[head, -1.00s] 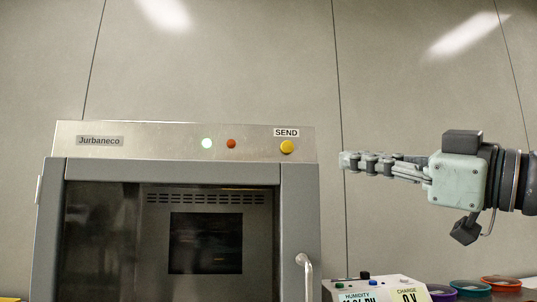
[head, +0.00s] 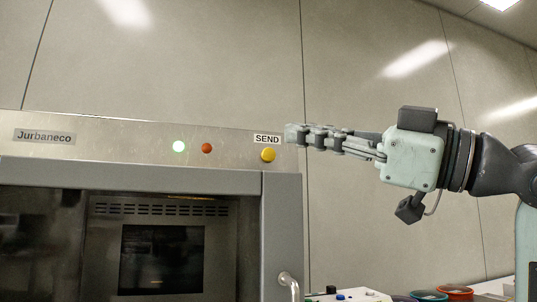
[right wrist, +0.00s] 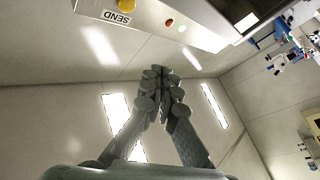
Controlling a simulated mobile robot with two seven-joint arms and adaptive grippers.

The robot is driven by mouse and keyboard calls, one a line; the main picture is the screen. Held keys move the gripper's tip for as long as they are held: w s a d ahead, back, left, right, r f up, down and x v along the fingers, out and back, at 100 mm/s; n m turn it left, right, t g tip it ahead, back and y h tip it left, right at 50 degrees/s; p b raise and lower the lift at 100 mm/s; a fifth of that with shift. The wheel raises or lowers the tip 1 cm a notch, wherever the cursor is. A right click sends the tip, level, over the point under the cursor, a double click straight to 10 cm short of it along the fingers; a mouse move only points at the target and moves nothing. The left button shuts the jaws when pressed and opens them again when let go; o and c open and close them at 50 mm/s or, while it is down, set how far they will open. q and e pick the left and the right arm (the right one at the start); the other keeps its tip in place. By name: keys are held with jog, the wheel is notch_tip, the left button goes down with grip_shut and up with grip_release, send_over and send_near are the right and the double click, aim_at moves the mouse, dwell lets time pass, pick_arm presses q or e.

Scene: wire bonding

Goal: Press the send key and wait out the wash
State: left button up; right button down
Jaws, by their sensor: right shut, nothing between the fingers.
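The send key is a round yellow button (head: 268,155) under the SEND label (head: 267,139) on the top panel of the steel wash machine (head: 110,140). My right gripper (head: 292,133) is shut and empty, its fingers pointing left. In the head view its tips appear just right of the SEND label, a little above the key; I cannot tell the depth between them. In the right wrist view the yellow key (right wrist: 127,5) shows at the top edge, left of my closed fingertips (right wrist: 157,72) and apart from them. My left gripper is not in view.
A green-white lamp (head: 179,146) is lit beside an orange-red lamp (head: 207,148) on the panel. The machine's door handle (head: 288,285) sticks out below. A small instrument box (head: 350,295) and coloured dishes (head: 455,292) stand at lower right. The space above is clear.

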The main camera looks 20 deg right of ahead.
aim_at(269, 155)
jog(key=w, duration=0.8)
jog(key=shift+w+a, duration=0.15)
jog(key=shift+w, duration=0.25)
pick_arm(q)
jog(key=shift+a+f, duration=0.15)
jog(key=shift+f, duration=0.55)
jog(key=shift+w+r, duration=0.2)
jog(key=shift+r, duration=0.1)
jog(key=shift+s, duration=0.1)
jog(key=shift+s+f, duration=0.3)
jog(key=shift+p, duration=0.3)
pick_arm(e)
jog(key=shift+w, duration=0.1)
